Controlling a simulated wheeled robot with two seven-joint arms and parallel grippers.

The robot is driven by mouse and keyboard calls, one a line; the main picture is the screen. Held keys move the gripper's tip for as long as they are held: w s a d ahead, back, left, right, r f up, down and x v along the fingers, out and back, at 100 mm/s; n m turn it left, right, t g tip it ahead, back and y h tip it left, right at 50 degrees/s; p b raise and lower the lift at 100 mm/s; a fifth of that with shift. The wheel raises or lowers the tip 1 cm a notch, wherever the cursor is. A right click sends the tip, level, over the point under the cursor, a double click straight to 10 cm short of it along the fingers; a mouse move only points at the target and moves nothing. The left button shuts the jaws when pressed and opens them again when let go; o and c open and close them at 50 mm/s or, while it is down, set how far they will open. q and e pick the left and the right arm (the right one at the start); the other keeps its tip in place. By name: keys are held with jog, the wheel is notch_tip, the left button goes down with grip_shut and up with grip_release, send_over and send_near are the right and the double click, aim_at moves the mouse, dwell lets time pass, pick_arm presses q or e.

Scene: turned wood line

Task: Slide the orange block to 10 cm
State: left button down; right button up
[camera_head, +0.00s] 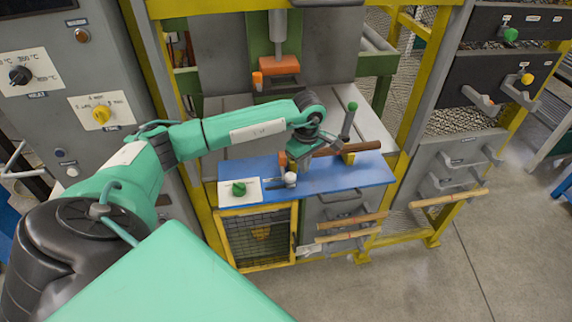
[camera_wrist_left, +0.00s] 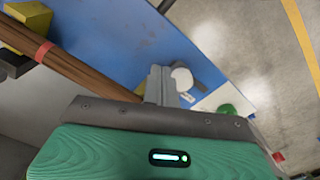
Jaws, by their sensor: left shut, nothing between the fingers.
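A small orange block (camera_head: 283,159) shows at the back edge of the blue bench top (camera_head: 235,172), just left of my left gripper (camera_head: 295,167). My left gripper is shut and empty, pointing down over the bench. In the left wrist view its closed fingers (camera_wrist_left: 160,85) are beside a white round knob (camera_wrist_left: 182,78). I cannot tell whether they touch the block or the knob. I cannot make out the orange block in the wrist view. No scale marks are readable. My right gripper is not in view.
A brown wooden rod (camera_head: 360,147) lies along the bench's back right, by a yellow block (camera_head: 348,158). A green knob (camera_head: 238,188) on a white plate is at the front left. A press with an orange head (camera_head: 279,66) stands behind. The bench's right front is clear.

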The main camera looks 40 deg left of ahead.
aim_at(293, 174)
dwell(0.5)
pick_arm(q)
jog(key=shift+f, duration=0.25)
jog(key=shift+f+b, duration=2.15)
jog(key=shift+f, duration=0.05)
jog(key=shift+s+a, duration=1.1)
jog(key=shift+s, duration=0.15)
dwell(0.5)
jog(key=shift+s+a+b, duration=0.35)
jog(key=shift+s+a, duration=0.6)
jog(key=shift+s, duration=0.2)
dwell(0.8)
jog(key=shift+r, duration=0.1)
jog(key=shift+w+d+r+p, duration=0.15)
jog(key=shift+r+p, duration=0.35)
jog(key=shift+r, duration=0.65)
jog(key=shift+w+d+r+p, duration=0.15)
jog(key=shift+r+p, duration=0.3)
jog(key=shift+r, duration=0.7)
jog(key=shift+w+d+r+p, duration=0.15)
jog(key=shift+r+p, duration=0.35)
jog(key=shift+r, duration=0.65)
